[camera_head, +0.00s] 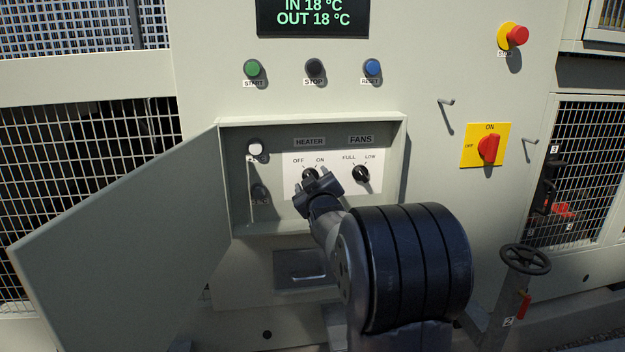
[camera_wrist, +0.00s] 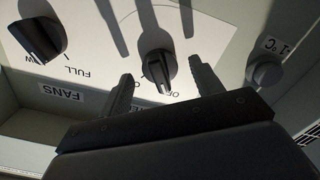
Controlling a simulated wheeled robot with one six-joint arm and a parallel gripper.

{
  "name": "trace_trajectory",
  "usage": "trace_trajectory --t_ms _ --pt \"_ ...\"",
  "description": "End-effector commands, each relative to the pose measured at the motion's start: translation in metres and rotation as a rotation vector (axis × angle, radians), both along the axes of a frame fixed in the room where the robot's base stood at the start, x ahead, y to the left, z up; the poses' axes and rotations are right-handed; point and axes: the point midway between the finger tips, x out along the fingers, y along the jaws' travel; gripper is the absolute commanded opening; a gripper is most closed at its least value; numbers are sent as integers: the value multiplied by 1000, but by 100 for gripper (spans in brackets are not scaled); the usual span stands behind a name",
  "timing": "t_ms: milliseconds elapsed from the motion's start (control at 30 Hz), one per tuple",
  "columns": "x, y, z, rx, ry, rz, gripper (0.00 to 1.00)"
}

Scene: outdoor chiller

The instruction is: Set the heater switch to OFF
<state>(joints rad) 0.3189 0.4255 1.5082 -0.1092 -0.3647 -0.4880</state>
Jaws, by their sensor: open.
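The heater switch (camera_head: 310,173) is a black rotary knob on a white plate inside the open control box, with OFF at its upper left and ON at its upper right. My gripper (camera_head: 318,184) is just in front of it in the head view and hides its lower part. In the wrist view, which is turned over, the heater knob (camera_wrist: 157,66) shows between the two spread fingers of my gripper (camera_wrist: 162,70). The gripper is open, and I cannot tell if a finger touches the knob. The knob's light mark points down in the wrist view, near partly hidden letters.
The fans knob (camera_head: 361,174) is close on the right. A white button (camera_head: 255,148) is on the left inside the box. The box door (camera_head: 125,255) hangs open to the left. A red rotary switch (camera_head: 488,149) and a black handwheel (camera_head: 525,259) are farther right.

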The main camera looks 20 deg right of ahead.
Motion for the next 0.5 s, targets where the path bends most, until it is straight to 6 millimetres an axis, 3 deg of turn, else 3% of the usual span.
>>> trace_trajectory --t_ms 267,500 --pt "-4 1 -1 0 -1 0 62" --pt "-30 9 -2 -1 -3 -1 62"
